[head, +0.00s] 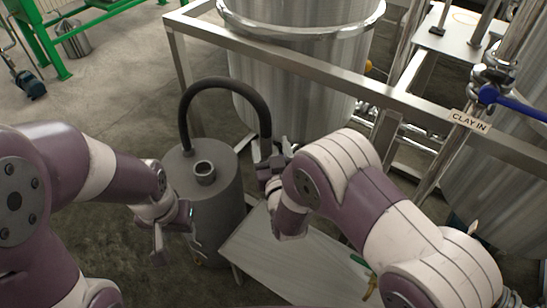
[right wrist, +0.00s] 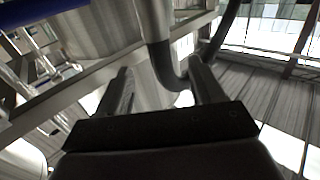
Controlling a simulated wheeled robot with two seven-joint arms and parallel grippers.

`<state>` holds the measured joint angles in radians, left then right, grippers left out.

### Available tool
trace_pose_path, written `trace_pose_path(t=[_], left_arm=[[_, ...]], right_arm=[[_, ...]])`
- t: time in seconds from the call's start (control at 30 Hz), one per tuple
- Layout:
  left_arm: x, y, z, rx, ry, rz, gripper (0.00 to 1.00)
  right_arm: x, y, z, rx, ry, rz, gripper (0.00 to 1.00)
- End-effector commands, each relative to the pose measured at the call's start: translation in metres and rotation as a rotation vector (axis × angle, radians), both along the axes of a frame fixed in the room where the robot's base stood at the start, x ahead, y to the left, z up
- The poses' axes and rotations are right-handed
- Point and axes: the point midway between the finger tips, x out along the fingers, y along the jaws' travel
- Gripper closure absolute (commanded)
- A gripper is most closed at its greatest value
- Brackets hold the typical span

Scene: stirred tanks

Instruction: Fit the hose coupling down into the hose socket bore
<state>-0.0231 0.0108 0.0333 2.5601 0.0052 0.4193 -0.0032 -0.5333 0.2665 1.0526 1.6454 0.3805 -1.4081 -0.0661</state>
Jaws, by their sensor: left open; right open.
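The black hose (head: 225,85) arches up from the back of a grey cylinder's top and comes down on the right beside my right gripper. Its lower right end, apparently the coupling (head: 265,148), is partly hidden by that gripper. The hose socket (head: 204,170) is a short upright ring with a dark open bore on the cylinder top. My right gripper (head: 279,158) is open at the hose's hanging end; in the right wrist view its fingers (right wrist: 162,85) are apart, with the curved hose (right wrist: 168,68) beyond them. My left gripper (head: 172,232) is open and empty, low beside the cylinder.
The grey cylinder (head: 215,205) stands in front of a steel frame rail (head: 290,65) and a large steel tank (head: 300,95). A pale flat plate (head: 290,265) lies low at the right of the cylinder. A blue-handled valve (head: 490,95) is at the right.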

Motion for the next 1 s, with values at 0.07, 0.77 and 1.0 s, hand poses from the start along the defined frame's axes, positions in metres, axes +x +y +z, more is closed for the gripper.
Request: trace_pose_path(t=[0.07,0.77,1.0], left_arm=[[0.000,0.000,-0.001,0.000,0.000,0.000,0.57],[0.000,0.000,-0.001,0.000,0.000,0.000,0.57],[0.000,0.000,0.013,0.000,0.000,0.000,0.57]], right_arm=[[-0.019,-0.002,0.000,0.001,0.000,0.002,0.32],[-0.054,-0.009,0.000,0.001,-0.002,-0.001,0.32],[-0.040,-0.018,0.012,0.001,0.125,-0.013,0.32]])
